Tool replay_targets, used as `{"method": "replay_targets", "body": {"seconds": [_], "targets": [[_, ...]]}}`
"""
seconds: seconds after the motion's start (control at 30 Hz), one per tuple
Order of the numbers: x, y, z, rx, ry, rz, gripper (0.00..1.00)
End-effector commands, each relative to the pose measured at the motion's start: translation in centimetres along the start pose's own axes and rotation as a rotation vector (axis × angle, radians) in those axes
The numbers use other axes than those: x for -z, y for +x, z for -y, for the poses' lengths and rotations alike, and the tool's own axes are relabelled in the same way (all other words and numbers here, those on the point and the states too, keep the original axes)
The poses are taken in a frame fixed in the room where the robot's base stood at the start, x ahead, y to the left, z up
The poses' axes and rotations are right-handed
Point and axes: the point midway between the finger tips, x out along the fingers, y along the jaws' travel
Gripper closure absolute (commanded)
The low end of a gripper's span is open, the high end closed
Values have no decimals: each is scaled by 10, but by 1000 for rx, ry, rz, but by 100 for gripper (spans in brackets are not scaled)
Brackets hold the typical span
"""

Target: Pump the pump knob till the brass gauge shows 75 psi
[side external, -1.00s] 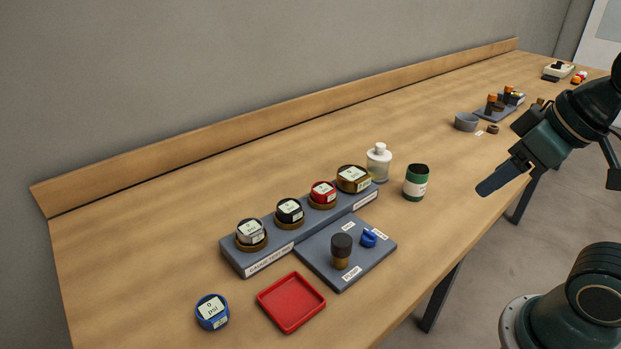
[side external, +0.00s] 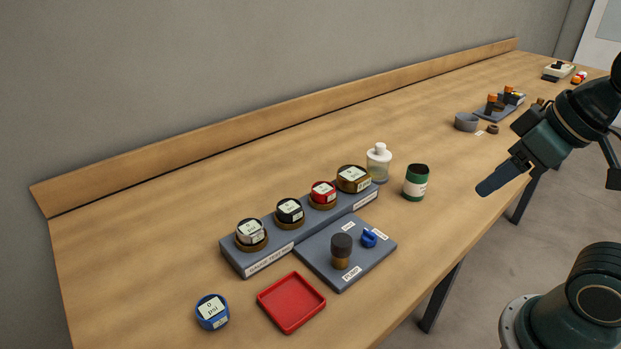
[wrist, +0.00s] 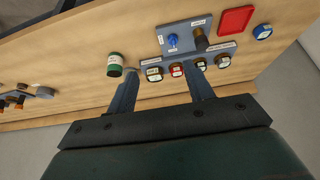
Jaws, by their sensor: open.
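The pump knob (side external: 341,247) is dark with a brown lower part and stands upright on a grey plate (side external: 368,267) labelled PUMP. A blue valve-like knob (side external: 369,238) sits on the same plate. The brass gauge (side external: 352,178) sits at the right end of a grey gauge stand (side external: 240,263); its reading is too small to be sure of. My gripper (side external: 486,188) is in the air right of the plate, well apart from the knob. In the wrist view my gripper (wrist: 163,82) has its fingers spread with nothing held, and the pump knob (wrist: 201,40) shows beyond them.
A blue gauge (side external: 211,312) lies on the table beside a red tray (side external: 291,302). A green canister (side external: 416,181) and a white-capped bottle (side external: 379,162) stand right of the stand.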

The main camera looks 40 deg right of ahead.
Motion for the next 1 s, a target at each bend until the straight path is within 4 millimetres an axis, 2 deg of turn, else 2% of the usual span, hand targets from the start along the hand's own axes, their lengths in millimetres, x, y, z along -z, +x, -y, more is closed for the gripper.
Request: {"method": "replay_targets", "body": {"seconds": [0.17,0.27,0.43,0.47,1.0], "targets": [[0,0,0,0,0,0,48],[0,0,0,0,0,0,64],[0,0,0,0,0,0,97],[0,0,0,0,0,0,100],[0,0,0,0,0,0,100]]}}
